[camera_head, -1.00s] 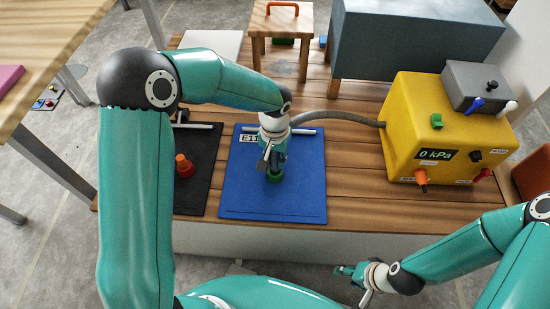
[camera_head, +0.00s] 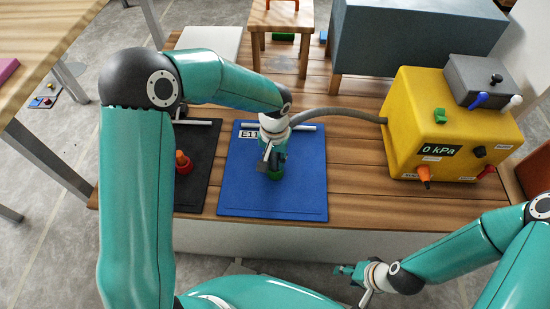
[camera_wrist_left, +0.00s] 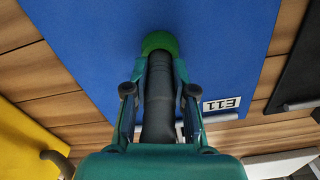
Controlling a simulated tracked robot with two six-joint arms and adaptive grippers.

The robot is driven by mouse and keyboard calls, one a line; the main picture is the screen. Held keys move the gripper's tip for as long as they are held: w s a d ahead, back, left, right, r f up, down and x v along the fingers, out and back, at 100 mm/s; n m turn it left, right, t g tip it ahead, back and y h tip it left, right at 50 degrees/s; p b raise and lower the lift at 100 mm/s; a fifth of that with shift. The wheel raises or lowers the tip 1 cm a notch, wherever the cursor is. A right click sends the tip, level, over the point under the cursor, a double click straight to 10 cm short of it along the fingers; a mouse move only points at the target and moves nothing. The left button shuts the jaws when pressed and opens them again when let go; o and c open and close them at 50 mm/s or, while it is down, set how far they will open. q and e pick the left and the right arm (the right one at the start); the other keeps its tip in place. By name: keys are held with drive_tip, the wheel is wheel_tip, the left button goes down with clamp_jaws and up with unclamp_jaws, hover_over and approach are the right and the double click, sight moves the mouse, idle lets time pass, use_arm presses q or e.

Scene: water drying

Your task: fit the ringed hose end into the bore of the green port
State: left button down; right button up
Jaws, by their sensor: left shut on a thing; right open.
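The green port (camera_head: 275,174) stands on the blue board (camera_head: 240,196) in the head view. It also shows in the left wrist view (camera_wrist_left: 158,41). My left gripper (camera_head: 272,160) is right above it, shut on the dark hose end (camera_wrist_left: 158,95), which points at the port. The hose end meets the port's outline in the wrist view; whether it is in the bore is hidden. The grey hose (camera_head: 340,112) runs from the yellow box to behind my gripper. My right gripper (camera_head: 350,272) is open and empty, off the front of the deck.
The yellow box (camera_head: 405,105) reads 0 kPa and stands to the right. An orange-red fitting (camera_head: 183,163) is on the black board (camera_head: 190,190) to the left. A wooden stool (camera_head: 281,18) and a blue-grey box (camera_head: 415,40) stand behind. Bare planks lie right of the blue board.

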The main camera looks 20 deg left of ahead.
use_arm(q)
drive_tip(key=shift+f+b, duration=0.5)
drive_tip(key=shift+f, duration=0.25)
drive_tip(key=c, duration=0.9)
unclamp_jaws()
drive_tip(key=shift+r, duration=0.1)
wheel_tip(320, 180, up, 12)
drive_tip(key=shift+f, duration=0.1)
